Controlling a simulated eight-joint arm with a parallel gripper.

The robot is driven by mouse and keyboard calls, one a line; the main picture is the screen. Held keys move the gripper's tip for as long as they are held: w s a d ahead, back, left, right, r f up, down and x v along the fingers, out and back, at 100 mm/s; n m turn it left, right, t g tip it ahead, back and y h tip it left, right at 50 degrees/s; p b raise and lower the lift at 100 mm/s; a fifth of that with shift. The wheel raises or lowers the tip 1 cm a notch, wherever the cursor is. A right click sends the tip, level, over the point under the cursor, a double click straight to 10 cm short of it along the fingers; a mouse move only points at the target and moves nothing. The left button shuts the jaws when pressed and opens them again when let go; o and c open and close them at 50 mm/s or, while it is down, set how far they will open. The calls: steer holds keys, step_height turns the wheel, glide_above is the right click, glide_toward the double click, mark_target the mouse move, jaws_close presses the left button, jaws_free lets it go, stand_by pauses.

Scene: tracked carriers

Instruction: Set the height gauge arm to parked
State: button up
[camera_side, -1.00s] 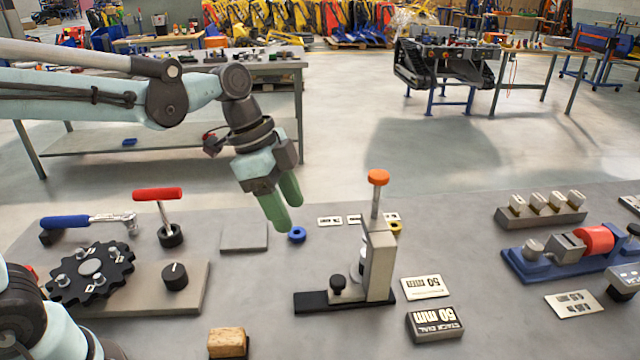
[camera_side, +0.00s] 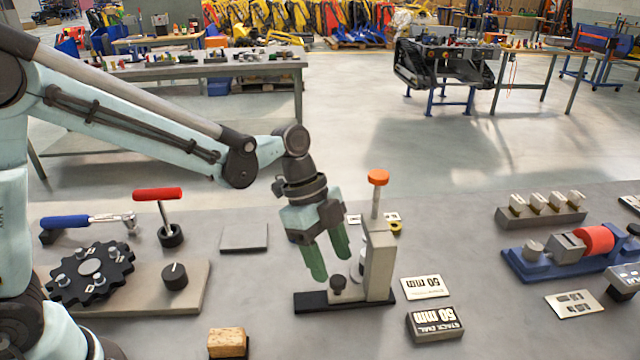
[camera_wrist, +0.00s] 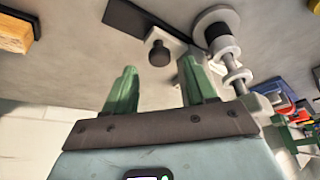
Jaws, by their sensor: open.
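The height gauge (camera_side: 380,258) stands on the table, with a grey upright column, an orange cap on a rod at the top and a flat black base (camera_side: 312,303). A black round knob (camera_side: 338,284) stands on the base left of the column; it also shows in the wrist view (camera_wrist: 159,53). My gripper (camera_side: 331,264) is open and empty, its green fingers pointing down just above the knob. In the wrist view the knob appears beyond and between the fingertips (camera_wrist: 158,82), apart from them. Silvery round parts of the gauge (camera_wrist: 217,30) lie right of the fingers. I cannot tell the gauge arm's setting.
A white 50 mm card (camera_side: 425,287) and a dark 50 mm block (camera_side: 436,324) lie right of the gauge. A wooden block (camera_side: 227,342) is at the front left. A gear plate with a dial (camera_side: 175,277) stands left. A blue fixture (camera_side: 545,262) is at the right.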

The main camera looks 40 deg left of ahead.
mark_target(337, 279)
steer(key=shift+x, duration=1.65)
jaws_close()
